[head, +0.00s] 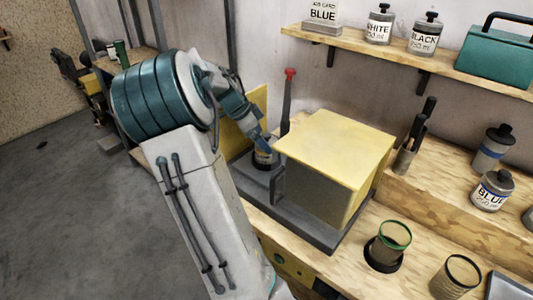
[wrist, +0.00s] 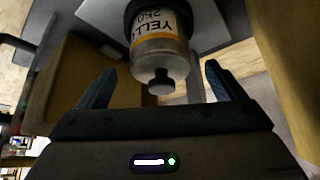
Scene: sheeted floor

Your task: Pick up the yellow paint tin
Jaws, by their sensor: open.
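The yellow paint tin (wrist: 158,45) has a label reading "YELL" and "250", seen upside down in the wrist view, with a grey neck and a small dark cap. In the head view the tin (head: 262,160) is partly hidden behind my gripper and stands on a grey machine base. My gripper (wrist: 160,85) is open, with one blue finger on either side of the tin's cap end. The fingers appear apart from it. In the head view my gripper (head: 264,142) reaches down over the tin.
A yellow box-like cover (head: 335,145) stands close right of the tin, and a yellow panel (head: 258,104) stands behind it. A red-topped lever (head: 288,95) rises nearby.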

